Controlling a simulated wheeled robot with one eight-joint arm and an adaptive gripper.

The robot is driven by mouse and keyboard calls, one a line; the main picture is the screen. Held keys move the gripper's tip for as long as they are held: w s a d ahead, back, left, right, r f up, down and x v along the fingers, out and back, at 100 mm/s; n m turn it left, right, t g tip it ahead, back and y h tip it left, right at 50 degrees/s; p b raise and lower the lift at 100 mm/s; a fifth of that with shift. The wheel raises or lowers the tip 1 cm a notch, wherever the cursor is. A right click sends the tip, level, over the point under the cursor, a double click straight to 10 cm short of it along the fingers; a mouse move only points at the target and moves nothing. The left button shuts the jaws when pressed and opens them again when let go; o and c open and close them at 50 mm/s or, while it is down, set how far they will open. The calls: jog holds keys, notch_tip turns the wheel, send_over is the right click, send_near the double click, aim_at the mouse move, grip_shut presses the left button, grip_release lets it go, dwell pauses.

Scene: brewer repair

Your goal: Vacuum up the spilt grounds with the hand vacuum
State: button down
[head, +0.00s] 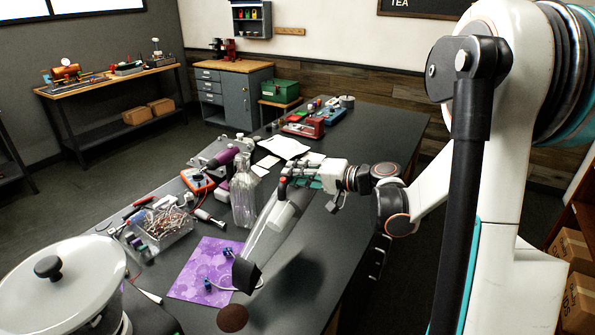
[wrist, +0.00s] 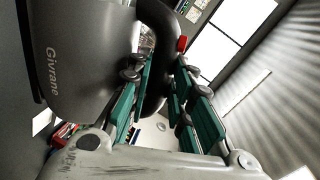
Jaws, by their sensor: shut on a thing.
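My gripper (head: 312,180) is shut on the hand vacuum (head: 268,230), which has a clear barrel and a black nozzle. In the wrist view, the green-padded fingers (wrist: 160,95) are around the handle of the dark grey vacuum body (wrist: 85,65), marked "Givrane", with a red button near it. The vacuum slants down to the lower left, over the worktop. The brown patch of spilt grounds (head: 232,318) lies near the front of the worktop. The nozzle is just above and right of it in the picture, apart from it; a shadow to the right suggests it is raised.
A purple mat (head: 192,290) with small blue parts and a cable lies left of the nozzle. A clear bottle (head: 244,197) stands behind. A white lidded pot (head: 62,285) is front left, near a clear bin of parts (head: 163,232). The dark worktop (head: 365,150) is free toward the back right.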

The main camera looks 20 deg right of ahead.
aim_at(286, 195)
jog(key=shift+s+a+f+b, duration=0.15)
jog(key=shift+a+f+b, duration=0.2)
jog(key=shift+f, duration=0.3)
jog(key=shift+s+a+f+b, duration=0.1)
jog(key=shift+s+f+b, duration=0.05)
jog(key=shift+f+b, duration=0.4)
jog(key=shift+s+a+f+b, duration=0.15)
jog(key=shift+a+f+b, duration=0.15)
jog(key=shift+f, duration=0.45)
jog(key=shift+s+a+f+b, duration=0.25)
jog(key=shift+s+a, duration=0.2)
jog(key=shift+a, duration=0.15)
jog(key=shift+s+a+f+b, duration=0.1)
jog(key=shift+s+a+b, duration=0.15)
jog(key=shift+s+a, duration=0.25)
jog(key=shift+w+a, duration=0.1)
jog(key=shift+r, duration=0.15)
dwell(0.4)
jog(key=shift+r+p, duration=2.85)
jog(key=shift+r, duration=1.05)
jog(key=shift+f, duration=0.1)
